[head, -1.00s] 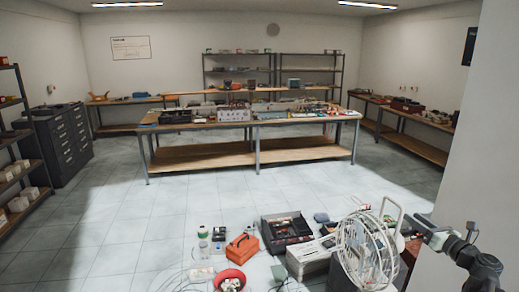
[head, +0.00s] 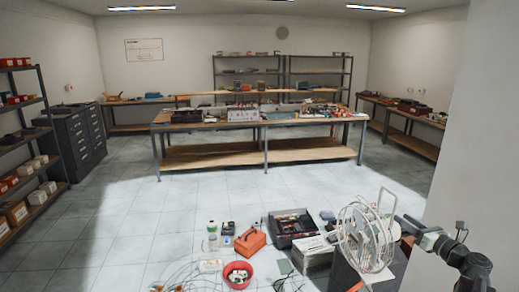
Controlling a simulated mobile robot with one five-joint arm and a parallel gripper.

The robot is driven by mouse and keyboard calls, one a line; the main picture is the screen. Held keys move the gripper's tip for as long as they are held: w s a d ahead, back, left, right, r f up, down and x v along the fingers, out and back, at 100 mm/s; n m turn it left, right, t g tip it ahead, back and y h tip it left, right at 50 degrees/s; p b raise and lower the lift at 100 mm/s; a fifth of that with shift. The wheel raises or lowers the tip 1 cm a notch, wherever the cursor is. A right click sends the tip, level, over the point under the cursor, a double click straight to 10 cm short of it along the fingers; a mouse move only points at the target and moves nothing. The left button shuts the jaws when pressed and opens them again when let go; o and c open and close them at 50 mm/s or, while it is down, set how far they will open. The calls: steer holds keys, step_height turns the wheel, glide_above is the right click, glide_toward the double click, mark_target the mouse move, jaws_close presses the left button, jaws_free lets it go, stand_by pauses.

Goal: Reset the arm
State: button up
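My arm reaches in from the lower right of the head view. My gripper (head: 407,224) is at its end, pointing left, beside the right edge of a white wire reel (head: 364,238). The fingers are small and partly unclear against the reel, so I cannot tell if they are open or shut. I cannot tell whether the gripper touches the reel. No held object is clearly visible.
On the floor are a red bowl (head: 238,275), an orange toolbox (head: 250,242), a dark open case (head: 292,228), bottles and loose cables. A long workbench (head: 262,125) stands behind. A pale wall (head: 468,150) rises close on the right. Tiled floor at left is clear.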

steer(key=w+a+f+n+g+y, duration=0.1)
steer(key=a+f+n+g, duration=0.15)
steer(key=a, duration=0.75)
steer(key=w+a+f+n+g+y, duration=0.2)
steer(key=a+n, duration=0.1)
steer(key=a, duration=0.8)
steer(key=w+a+f+n+g+y, duration=0.1)
steer(key=a+f+n+g, duration=0.15)
steer(key=a, duration=0.75)
steer(key=s+a+f+n+g+h, duration=0.5)
steer(key=s+a+f+n+g, duration=0.3)
steer(key=s+a+f+n, duration=0.6)
steer(key=s+d+f+n+g+h, duration=0.2)
steer(key=s+d+n+h, duration=0.3)
steer(key=d+n, duration=0.5)
steer(key=shift+d+f+n, duration=0.15)
steer(key=shift+f+n, duration=0.2)
steer(key=shift+n, duration=0.85)
